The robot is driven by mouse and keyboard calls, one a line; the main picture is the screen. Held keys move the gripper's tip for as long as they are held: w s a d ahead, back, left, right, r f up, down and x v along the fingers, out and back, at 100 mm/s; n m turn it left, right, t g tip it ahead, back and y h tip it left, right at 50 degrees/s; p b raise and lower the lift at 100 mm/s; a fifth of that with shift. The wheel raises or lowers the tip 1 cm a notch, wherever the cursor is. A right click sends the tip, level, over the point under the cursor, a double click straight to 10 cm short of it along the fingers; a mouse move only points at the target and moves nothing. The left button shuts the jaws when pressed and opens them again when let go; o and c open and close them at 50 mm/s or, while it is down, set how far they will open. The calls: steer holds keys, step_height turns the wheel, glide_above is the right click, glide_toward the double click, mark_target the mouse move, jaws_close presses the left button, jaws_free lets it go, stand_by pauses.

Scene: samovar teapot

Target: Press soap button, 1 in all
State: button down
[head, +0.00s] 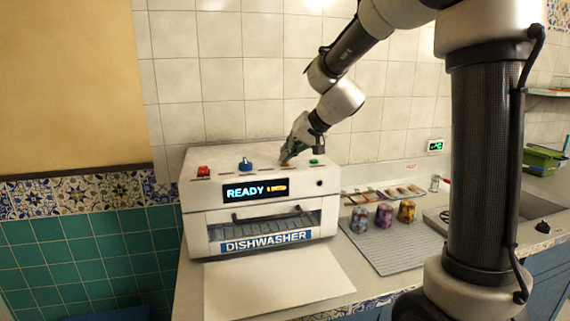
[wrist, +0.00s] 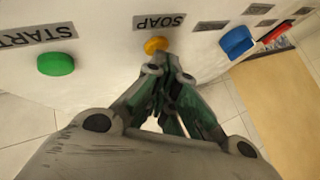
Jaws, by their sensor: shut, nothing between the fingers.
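The white dishwasher (head: 190,222) stands on the counter and its display reads READY. Its yellow soap button (wrist: 155,46) sits below the SOAP label in the wrist view. In the head view the button is mostly hidden by my gripper (head: 286,161), which points down at the machine's top. In the wrist view my gripper (wrist: 167,68) is shut and empty, with its fingertips right beside the yellow button. I cannot tell whether they touch it.
The green START button (wrist: 55,64) is on one side of the soap button. A blue knob (wrist: 236,41) and a red button (wrist: 275,34) are on the other. Several patterned cups (head: 383,215) stand on a grey mat (head: 378,258) to the right.

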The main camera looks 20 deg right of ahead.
steer(key=shift+r, duration=0.75)
steer(key=shift+r, duration=2.5)
steer(key=g+h, duration=0.1)
steer(key=g, duration=0.1)
glide_above(300, 171)
step_height(300, 171, down, 5)
steer(key=shift+w+f, duration=0.1)
steer(key=shift+f, duration=0.05)
steer(key=s+d+h, duration=0.1)
steer(key=s+d, duration=0.3)
steer(key=s, duration=0.5)
steer(key=s+d+f+n+h, duration=0.1)
steer(key=s+d, duration=0.3)
steer(key=s, duration=0.6)
steer(key=s+d+f+g+h, duration=0.1)
steer(key=s+d, duration=0.3)
steer(key=s, duration=0.5)
steer(key=shift+s+n+h, duration=0.35)
steer(key=shift+n+h, duration=0.05)
steer(key=shift+h, duration=0.3)
